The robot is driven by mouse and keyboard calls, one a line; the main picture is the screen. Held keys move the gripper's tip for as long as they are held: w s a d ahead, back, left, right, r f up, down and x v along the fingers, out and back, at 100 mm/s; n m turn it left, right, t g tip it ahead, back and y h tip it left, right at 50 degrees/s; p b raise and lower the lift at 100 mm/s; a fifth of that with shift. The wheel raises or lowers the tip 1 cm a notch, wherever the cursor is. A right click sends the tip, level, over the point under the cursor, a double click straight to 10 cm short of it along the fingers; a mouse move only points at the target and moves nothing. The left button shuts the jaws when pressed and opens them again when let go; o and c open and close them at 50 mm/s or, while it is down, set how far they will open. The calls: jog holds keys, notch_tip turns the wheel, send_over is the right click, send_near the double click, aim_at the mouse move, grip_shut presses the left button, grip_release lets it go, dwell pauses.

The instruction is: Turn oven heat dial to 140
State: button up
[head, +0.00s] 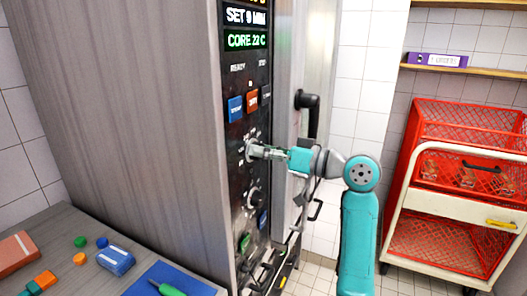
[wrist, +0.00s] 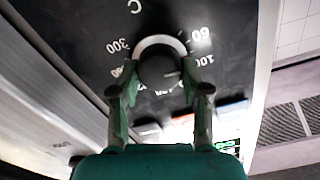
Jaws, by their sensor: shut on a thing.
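The heat dial is a dark round knob (wrist: 156,66) with a pale ring, on the oven's black panel (wrist: 85,45). In the wrist view, the marks 60, 100 and 300 and a letter C show around it; the lower marks are partly hidden. A small light mark on the knob faces right, near the 100 side; its exact reading is unclear. My gripper (wrist: 158,82) has one finger on each side of the knob and is shut on it. In the head view, my gripper (head: 267,151) reaches the dial (head: 251,149) from the right.
Below is a second dial (head: 255,197). Above are blue (head: 235,108) and orange (head: 252,102) buttons and a green "CORE 22 C" display (head: 246,41). A red crate cart (head: 450,205) is at right.

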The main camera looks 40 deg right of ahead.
jog(key=m, duration=1.1)
jog(key=shift+d+f, duration=0.15)
jog(key=shift+f, duration=0.05)
dwell(0.4)
jog(key=o, duration=1.1)
jog(key=v, duration=1.2)
